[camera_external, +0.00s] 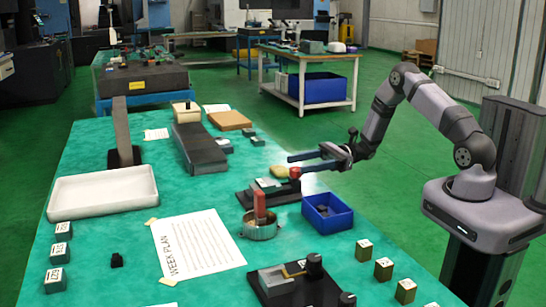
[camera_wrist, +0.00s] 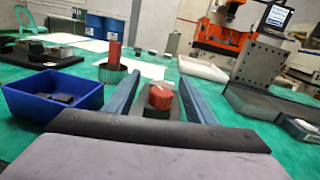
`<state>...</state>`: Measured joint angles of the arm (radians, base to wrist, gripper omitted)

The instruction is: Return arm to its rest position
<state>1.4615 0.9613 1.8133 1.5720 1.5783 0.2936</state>
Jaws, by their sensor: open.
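My gripper (camera_external: 297,165) is over the green table, above a dark fixture with a red knob (camera_external: 295,172). Its two long blue fingers point left and are spread apart. In the wrist view my gripper (camera_wrist: 160,76) is open, with a clear gap on each side of the red knob (camera_wrist: 160,97). The knob shows between the fingers; I cannot tell whether it lies at their height or lower. The fingers hold nothing. My arm reaches out from its base at the right, bent at the elbow.
A blue bin (camera_external: 327,222) with dark pieces and a round tin with a red handle (camera_external: 259,207) stand close by. A white tray (camera_external: 103,192), a week plan sheet (camera_external: 197,245) and several small blocks lie on the table. Space above the table is free.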

